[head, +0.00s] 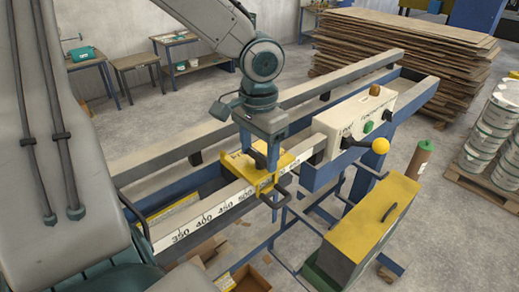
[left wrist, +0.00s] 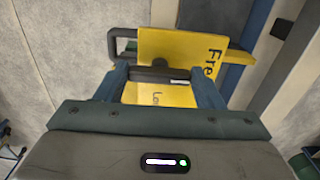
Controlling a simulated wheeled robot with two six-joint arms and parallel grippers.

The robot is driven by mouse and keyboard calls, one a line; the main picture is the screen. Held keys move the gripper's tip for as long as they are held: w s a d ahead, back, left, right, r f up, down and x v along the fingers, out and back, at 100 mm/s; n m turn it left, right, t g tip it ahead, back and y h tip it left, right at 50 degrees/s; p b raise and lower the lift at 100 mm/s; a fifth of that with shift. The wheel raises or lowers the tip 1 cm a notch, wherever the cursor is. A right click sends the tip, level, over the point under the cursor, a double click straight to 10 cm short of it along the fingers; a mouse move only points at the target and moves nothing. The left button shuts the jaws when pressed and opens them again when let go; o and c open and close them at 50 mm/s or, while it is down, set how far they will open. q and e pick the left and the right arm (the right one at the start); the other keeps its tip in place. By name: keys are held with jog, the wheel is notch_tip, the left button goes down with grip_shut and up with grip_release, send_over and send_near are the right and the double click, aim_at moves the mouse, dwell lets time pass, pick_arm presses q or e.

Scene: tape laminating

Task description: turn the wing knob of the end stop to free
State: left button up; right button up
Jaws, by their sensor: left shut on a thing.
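The yellow end stop (head: 290,157) sits on the white-scaled rail near its right end in the head view. Its plate (left wrist: 180,47) also shows in the left wrist view, with "Fre" lettering on the right and partly hidden "Lo" lettering between the fingers. My left gripper (head: 260,158) points down over the end stop. In the left wrist view its two fingers are shut on the dark wing knob (left wrist: 155,74), which lies crosswise between them. The gripper hides part of the knob, so I cannot tell which label it points to. My right gripper is not in view.
The numbered scale (head: 205,220) runs along the rail's front. A control box (head: 352,122) with a yellow-ball lever (head: 380,146) stands just right of the end stop. A dark loop handle (head: 276,198) sticks out in front. A yellow-topped box (head: 372,222) stands at front right.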

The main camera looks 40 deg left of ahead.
pick_arm(q)
jog(key=shift+w+r, duration=0.1)
jog(key=o, duration=1)
jog(key=shift+c, duration=0.2)
jog(key=shift+s+a, duration=0.15)
jog(key=shift+s, duration=0.05)
